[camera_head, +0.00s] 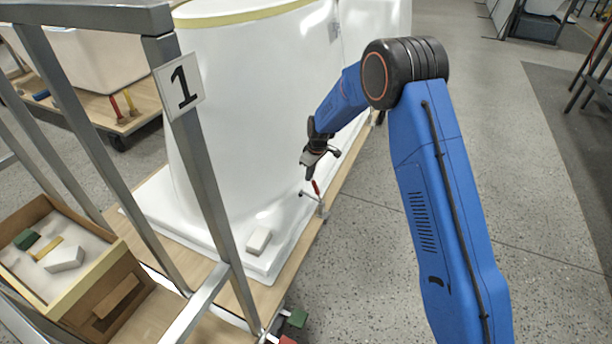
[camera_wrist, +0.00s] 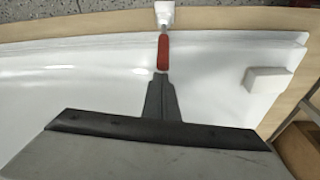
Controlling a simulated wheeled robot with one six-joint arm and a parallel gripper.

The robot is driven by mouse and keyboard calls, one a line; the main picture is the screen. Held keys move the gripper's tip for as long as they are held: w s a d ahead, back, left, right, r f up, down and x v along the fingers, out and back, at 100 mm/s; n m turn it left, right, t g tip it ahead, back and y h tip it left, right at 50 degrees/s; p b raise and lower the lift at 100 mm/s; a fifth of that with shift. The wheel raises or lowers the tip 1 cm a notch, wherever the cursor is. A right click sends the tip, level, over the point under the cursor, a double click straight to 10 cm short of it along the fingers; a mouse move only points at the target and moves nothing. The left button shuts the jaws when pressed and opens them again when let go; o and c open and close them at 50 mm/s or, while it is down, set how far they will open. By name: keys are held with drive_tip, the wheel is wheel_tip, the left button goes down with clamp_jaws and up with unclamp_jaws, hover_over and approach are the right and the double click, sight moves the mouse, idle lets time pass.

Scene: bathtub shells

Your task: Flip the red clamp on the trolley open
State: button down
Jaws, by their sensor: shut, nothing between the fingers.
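The red clamp (camera_head: 316,189) sits at the edge of the trolley (camera_head: 340,192), by the flange of the white bathtub shell (camera_head: 250,110). In the wrist view the red clamp handle (camera_wrist: 163,52) stands in line with my gripper's tips, with its pale metal end toward the floor side. My gripper (camera_head: 309,177) is shut and empty, just above the handle in the head view. In the wrist view my gripper (camera_wrist: 160,76) has its closed tips at the near end of the handle. I cannot tell whether they touch.
A white block (camera_head: 259,240) lies on the shell's flange, right of the clamp in the wrist view. A grey metal frame with a number 1 sign (camera_head: 180,87) stands at left. A wooden box (camera_head: 100,282) stands lower left. Open floor (camera_head: 350,280) lies right of the trolley.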

drive_tip(key=shift+s+d+r+t+y, duration=0.2)
drive_tip(key=shift+d+y, duration=0.1)
drive_tip(key=shift+d, duration=0.15)
drive_tip(key=shift+s+d+r+t+y, duration=0.15)
drive_tip(key=shift+d+y, duration=0.15)
drive_tip(key=shift+d, duration=0.15)
drive_tip(key=shift+s+d+r, duration=0.1)
drive_tip(key=shift+s+d, duration=0.1)
drive_tip(key=shift+d, duration=0.35)
drive_tip(key=s+d+f, duration=0.2)
drive_tip(key=d, duration=0.4)
drive_tip(key=s+d+f, duration=0.2)
drive_tip(key=s+d, duration=0.1)
drive_tip(key=d, duration=0.3)
drive_tip(key=shift+d, duration=0.25)
wheel_tip(320, 180, up, 5)
drive_tip(key=w+a, duration=0.2)
drive_tip(key=w, duration=0.1)
drive_tip(key=s+d+r, duration=0.2)
drive_tip(key=s+d, duration=0.2)
drive_tip(key=d, duration=0.4)
drive_tip(key=shift+d+r, duration=0.2)
drive_tip(key=shift+d, duration=0.05)
